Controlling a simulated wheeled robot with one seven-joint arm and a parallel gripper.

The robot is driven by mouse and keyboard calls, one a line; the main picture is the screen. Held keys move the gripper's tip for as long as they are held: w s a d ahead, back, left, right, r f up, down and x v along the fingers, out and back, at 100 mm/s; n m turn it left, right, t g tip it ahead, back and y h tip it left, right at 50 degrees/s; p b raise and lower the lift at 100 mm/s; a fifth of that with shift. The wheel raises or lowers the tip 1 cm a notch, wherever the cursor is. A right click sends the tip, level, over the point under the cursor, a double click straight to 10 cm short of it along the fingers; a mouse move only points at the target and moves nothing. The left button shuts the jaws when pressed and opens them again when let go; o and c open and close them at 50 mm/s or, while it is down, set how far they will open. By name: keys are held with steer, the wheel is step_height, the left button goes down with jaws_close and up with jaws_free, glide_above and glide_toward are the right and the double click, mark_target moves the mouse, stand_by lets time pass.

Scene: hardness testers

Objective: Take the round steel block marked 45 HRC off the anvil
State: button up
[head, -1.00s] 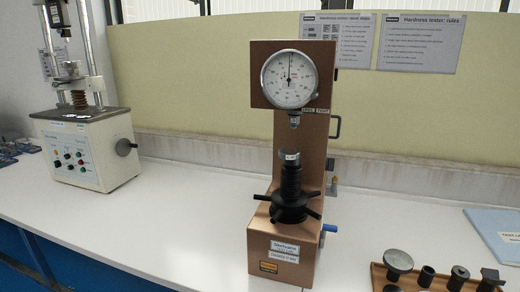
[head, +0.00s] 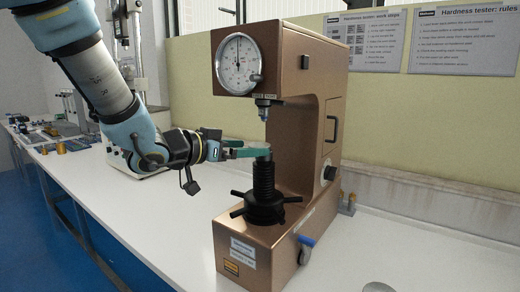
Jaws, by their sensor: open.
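The brown hardness tester (head: 300,130) stands on the white bench, with its dial at the top and the indenter above the anvil. The round steel block (head: 257,144) sits on top of the black anvil screw (head: 263,180), and only a little of its grey top shows. My gripper (head: 258,151) reaches in from the left at the block's height, its green fingers open and level. The fingers are beside the block and cover most of it. I cannot tell whether they touch it. The 45 HRC mark cannot be read here.
The black handwheel with spokes (head: 264,208) is just below my gripper. The indenter (head: 264,108) hangs close above the block. Bare bench (head: 160,215) lies to the left and front.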

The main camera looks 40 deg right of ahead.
mark_target(268, 147)
steer(key=d, duration=0.2)
steer(key=d+f+p, duration=0.1)
steer(key=d, duration=0.2)
steer(key=d+p, duration=0.1)
steer(key=d, duration=0.1)
steer(key=shift+w+d+f, duration=0.1)
steer(key=shift+d+f, duration=0.05)
steer(key=shift+d, duration=0.05)
jaws_close()
stand_by(0.7)
